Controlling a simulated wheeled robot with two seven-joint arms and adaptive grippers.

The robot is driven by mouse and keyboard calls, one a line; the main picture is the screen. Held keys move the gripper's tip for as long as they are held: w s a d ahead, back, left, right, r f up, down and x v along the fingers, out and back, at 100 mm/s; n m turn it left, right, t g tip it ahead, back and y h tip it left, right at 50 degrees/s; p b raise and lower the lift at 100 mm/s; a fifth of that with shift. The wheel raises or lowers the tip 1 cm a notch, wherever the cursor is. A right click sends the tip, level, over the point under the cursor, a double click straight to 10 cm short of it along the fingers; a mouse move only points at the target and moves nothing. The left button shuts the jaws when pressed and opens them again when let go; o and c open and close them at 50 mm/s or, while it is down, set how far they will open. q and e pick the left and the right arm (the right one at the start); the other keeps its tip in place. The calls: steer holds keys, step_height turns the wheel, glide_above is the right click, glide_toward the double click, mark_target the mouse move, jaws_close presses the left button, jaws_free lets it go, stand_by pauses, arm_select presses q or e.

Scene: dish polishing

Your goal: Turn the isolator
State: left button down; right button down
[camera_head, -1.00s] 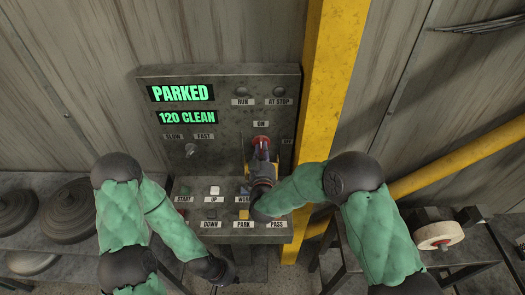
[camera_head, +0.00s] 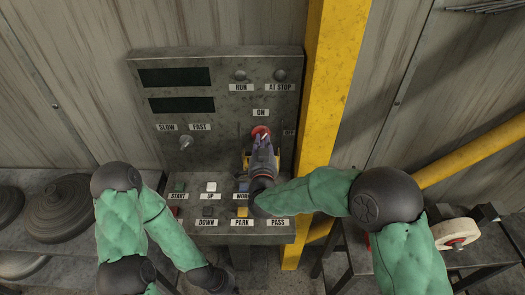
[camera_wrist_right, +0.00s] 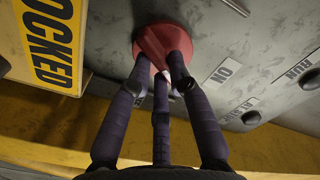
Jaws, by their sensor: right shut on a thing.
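The isolator is a red knob (camera_head: 261,133) on the upright face of the grey control panel (camera_head: 225,125), below the ON label. My right gripper (camera_head: 262,150) is on it, and its fingers hide part of the knob. In the right wrist view the dark fingers of my right gripper (camera_wrist_right: 163,75) are closed around the red knob (camera_wrist_right: 160,42). My left gripper (camera_head: 228,286) hangs low at the bottom of the head view, away from the panel. Its fingers are too dark and small to read.
Both display windows (camera_head: 175,77) are dark. Labelled buttons (camera_head: 211,187) sit on the lower shelf. A yellow post (camera_head: 335,100) stands right of the panel. A yellow LOCKED sign (camera_wrist_right: 55,40) is beside the knob. Dark discs (camera_head: 58,208) lie on the left bench.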

steer(key=shift+a+f+m+b, duration=0.1)
steer(key=shift+f+m+b, duration=0.05)
steer(key=shift+m+b, duration=3.15)
steer(key=shift+a+f+m+b, duration=0.1)
steer(key=shift+m+b, duration=2.4)
steer(key=shift+b, duration=1.6)
steer(key=c, duration=1.1)
jaws_free()
steer(key=shift+d, duration=0.1)
steer(key=shift+c, duration=0.2)
steer(key=shift+s, duration=0.15)
steer(key=s, duration=1.1)
steer(key=shift+s, duration=0.4)
